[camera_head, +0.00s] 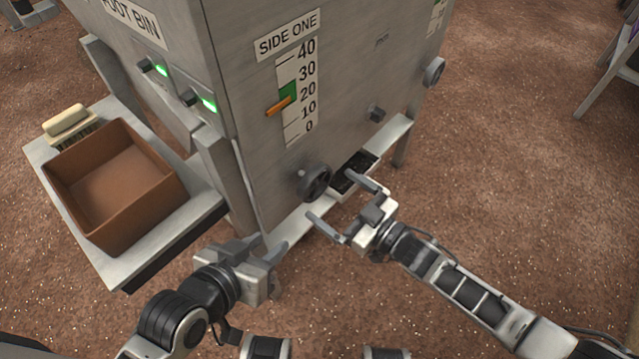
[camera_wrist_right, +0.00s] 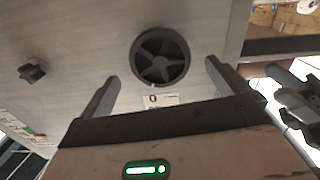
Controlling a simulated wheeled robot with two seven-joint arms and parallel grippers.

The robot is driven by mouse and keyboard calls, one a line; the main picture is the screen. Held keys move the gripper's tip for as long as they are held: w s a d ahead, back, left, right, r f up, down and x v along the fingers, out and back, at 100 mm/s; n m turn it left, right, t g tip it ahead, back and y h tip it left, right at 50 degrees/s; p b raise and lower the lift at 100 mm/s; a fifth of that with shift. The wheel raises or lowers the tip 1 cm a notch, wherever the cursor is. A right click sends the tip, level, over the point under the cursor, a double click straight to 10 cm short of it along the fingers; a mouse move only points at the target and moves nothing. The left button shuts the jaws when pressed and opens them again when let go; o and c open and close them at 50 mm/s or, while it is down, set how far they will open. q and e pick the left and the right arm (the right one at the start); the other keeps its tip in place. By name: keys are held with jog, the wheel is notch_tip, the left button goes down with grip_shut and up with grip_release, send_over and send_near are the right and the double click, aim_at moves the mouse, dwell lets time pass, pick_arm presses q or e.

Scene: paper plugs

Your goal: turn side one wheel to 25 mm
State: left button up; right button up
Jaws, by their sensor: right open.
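The side one wheel (camera_head: 315,181) is a dark round handwheel low on the grey machine face, below the "SIDE ONE" scale (camera_head: 300,110). The orange pointer (camera_head: 279,107) sits near the 20 mark, at the lower part of the green band (camera_head: 288,91). My right gripper (camera_head: 332,200) is open and empty, just in front of the wheel, apart from it. In the right wrist view the wheel (camera_wrist_right: 160,57) shows whole, between and beyond the two fingertips (camera_wrist_right: 161,72). My left gripper (camera_head: 270,243) is low, left of the wheel, holding nothing visible; its finger gap is unclear.
A dark tray (camera_head: 354,172) juts out beside the wheel.

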aim_at(319, 187)
jog(key=shift+w+a, duration=0.1)
jog(key=shift+b+x, duration=0.85)
jog(key=shift+x, duration=1.05)
jog(key=c, duration=1)
jog(key=n, duration=0.2)
jog(key=shift+f+n+b, duration=0.1)
jog(key=shift+n+b, duration=0.2)
jog(key=shift+n, duration=0.5)
jog(key=o, duration=1)
